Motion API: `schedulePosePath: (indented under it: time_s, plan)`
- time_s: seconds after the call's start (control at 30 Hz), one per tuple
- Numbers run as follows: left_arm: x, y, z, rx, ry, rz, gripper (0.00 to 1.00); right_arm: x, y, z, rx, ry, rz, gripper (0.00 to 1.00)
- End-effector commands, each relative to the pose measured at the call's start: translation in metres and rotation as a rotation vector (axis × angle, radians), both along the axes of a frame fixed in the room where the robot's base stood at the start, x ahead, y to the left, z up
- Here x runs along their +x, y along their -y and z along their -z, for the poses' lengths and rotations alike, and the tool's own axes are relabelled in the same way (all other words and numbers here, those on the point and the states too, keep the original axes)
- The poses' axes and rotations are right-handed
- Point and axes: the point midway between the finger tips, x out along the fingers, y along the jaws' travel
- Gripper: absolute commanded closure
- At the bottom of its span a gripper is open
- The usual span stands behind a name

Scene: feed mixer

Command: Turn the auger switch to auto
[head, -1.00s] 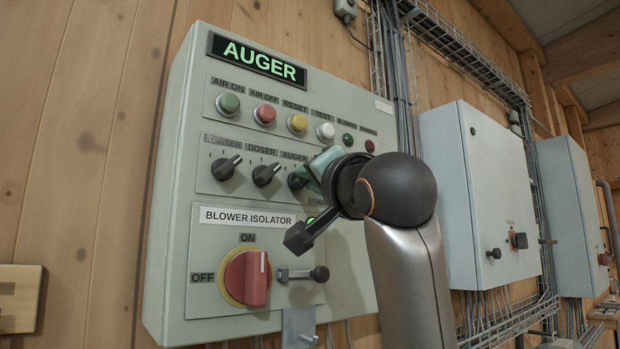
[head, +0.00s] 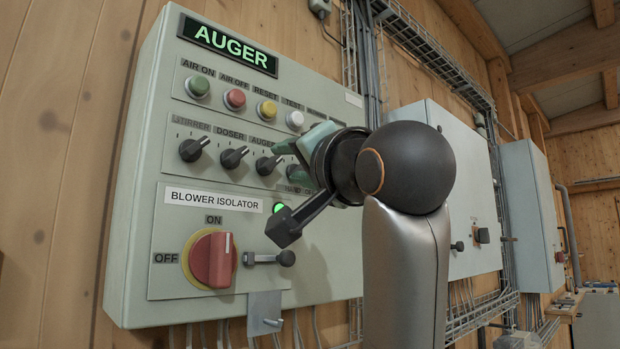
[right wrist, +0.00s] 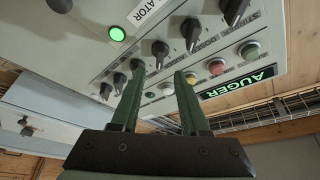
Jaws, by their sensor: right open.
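The auger switch (head: 268,164) is a black rotary knob, third in the row on the grey-green control panel, under the AUGER label. Its pointer tilts to the upper right, like the stirrer (head: 194,148) and doser (head: 235,157) knobs. My right gripper (head: 288,158) is open and empty, just right of the auger switch in the head view. The markings around the switch are too small to read. My left gripper is out of view.
Push buttons, including a red one (head: 235,98), run above the knobs. A green AUGER display (head: 228,46) tops the panel. Below are the red blower isolator (head: 213,259) and a black-knobbed latch (head: 286,258). Another grey cabinet (head: 478,190) stands right, behind my arm.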

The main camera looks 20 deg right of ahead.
Motion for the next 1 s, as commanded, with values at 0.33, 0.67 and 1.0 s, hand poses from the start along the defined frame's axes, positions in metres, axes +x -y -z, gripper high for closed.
schedulePosePath:
  time_s: [0.33,0.67,1.0]
  plan:
    - [0.000,0.000,0.022,0.000,0.000,0.000,0.50,-0.057,0.003,0.016,0.001,0.003,0.000,0.55]
    - [0.000,0.000,0.023,0.000,0.000,0.000,0.50,-0.063,0.004,0.017,0.000,0.000,0.001,0.55]
    - [0.000,0.000,0.023,-0.001,0.000,-0.001,0.50,-0.063,0.004,0.017,0.000,0.000,0.001,0.55]
